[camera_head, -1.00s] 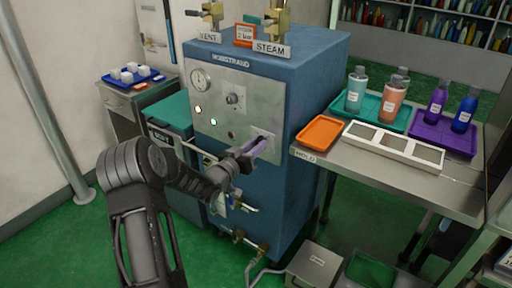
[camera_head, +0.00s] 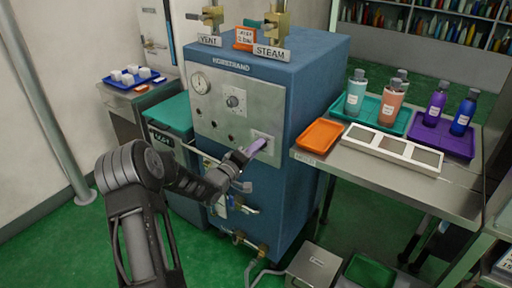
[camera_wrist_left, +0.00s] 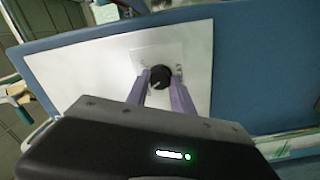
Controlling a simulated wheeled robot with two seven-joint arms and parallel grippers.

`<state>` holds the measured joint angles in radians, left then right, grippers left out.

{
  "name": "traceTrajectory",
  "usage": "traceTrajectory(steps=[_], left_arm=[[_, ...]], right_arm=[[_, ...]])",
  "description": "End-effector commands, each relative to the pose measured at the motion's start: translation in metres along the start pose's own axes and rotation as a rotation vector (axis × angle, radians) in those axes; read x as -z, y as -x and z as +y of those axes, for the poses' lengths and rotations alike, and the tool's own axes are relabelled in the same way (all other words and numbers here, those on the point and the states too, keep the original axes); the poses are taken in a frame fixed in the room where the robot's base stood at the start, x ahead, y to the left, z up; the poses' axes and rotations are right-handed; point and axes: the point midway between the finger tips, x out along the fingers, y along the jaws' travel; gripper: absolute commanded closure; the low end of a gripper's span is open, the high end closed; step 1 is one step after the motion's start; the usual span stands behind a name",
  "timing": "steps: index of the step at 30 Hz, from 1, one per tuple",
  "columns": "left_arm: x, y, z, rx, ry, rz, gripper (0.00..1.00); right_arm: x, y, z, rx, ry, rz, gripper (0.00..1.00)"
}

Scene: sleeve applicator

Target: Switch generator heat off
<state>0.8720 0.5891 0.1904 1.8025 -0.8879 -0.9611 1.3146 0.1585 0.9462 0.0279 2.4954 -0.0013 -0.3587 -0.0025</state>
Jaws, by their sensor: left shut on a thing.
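The generator (camera_head: 279,89) is a blue cabinet with a pale front panel (camera_head: 211,111). The panel carries a round gauge (camera_head: 200,82), a dial (camera_head: 235,98) and small lamps that look dark. My left gripper (camera_head: 257,146) is at the panel's lower right. In the left wrist view a black round knob (camera_wrist_left: 160,75) on a light plate sits between the purple fingers of my left gripper (camera_wrist_left: 160,84), which are shut on it. In the head view the fingers hide the knob. My right gripper is not in view.
Brass VENT and STEAM valves (camera_head: 277,25) stand on top of the generator. A steel table (camera_head: 441,192) at right holds an orange tray (camera_head: 319,136) and bottles on coloured trays. A teal-lidded bin (camera_head: 170,113) stands at left. Pipes and a steel box (camera_head: 314,264) are low in front.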

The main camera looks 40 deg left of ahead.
Motion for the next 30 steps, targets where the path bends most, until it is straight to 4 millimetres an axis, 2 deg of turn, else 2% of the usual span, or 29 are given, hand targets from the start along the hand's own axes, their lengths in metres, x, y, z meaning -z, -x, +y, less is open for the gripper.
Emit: traceTrajectory(steps=[6, 12, 29, 30], left_arm=[[0.0014, 0.0005, -0.0001, 0.001, 0.163, 0.002, 1.0], [0.001, 0.0002, 0.0, 0.0, 0.253, 0.001, 1.0], [0.0006, 0.0003, -0.0009, 0.001, 0.294, 0.002, 1.0], [0.0006, 0.0003, -0.0009, 0.001, 0.294, 0.002, 0.69]], right_arm=[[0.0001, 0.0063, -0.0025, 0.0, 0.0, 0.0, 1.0], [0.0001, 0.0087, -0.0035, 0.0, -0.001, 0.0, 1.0], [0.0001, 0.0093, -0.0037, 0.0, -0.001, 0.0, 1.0], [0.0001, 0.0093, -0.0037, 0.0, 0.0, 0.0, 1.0]])
